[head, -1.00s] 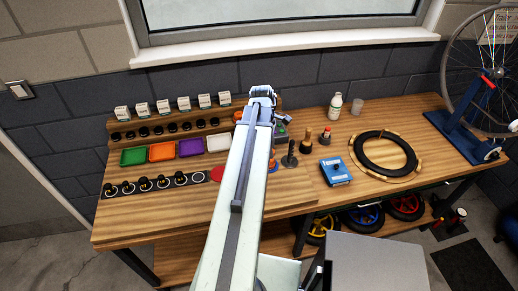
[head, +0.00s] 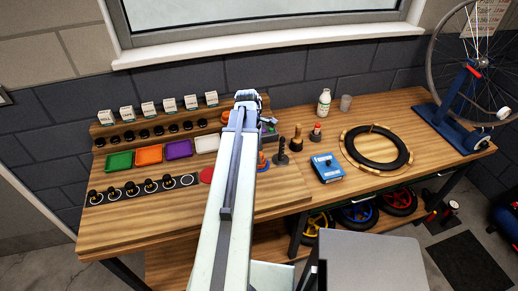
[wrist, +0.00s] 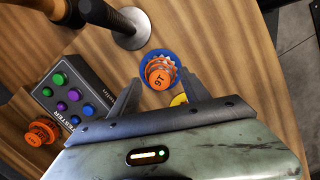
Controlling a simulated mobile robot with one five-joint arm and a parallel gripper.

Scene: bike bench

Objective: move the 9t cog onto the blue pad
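The 9t cog (wrist: 160,72) is an orange stepped cog with "9T" on its top. In the wrist view it appears to sit on the round blue pad (wrist: 149,57), whose rim shows around it. In the head view the blue pad (head: 263,166) is partly hidden behind my arm, with orange on it. My gripper (wrist: 162,82) is open, its fingers apart on either side of the cog with gaps showing. Whether either finger touches it I cannot tell.
A grey tester box (wrist: 75,97) with coloured buttons and another orange cog (wrist: 40,132) are left of my gripper. A dark post on a round base (wrist: 127,28) stands beyond. A yellow disc (wrist: 180,100) shows near the right finger. A blue box (head: 328,167) sits right.

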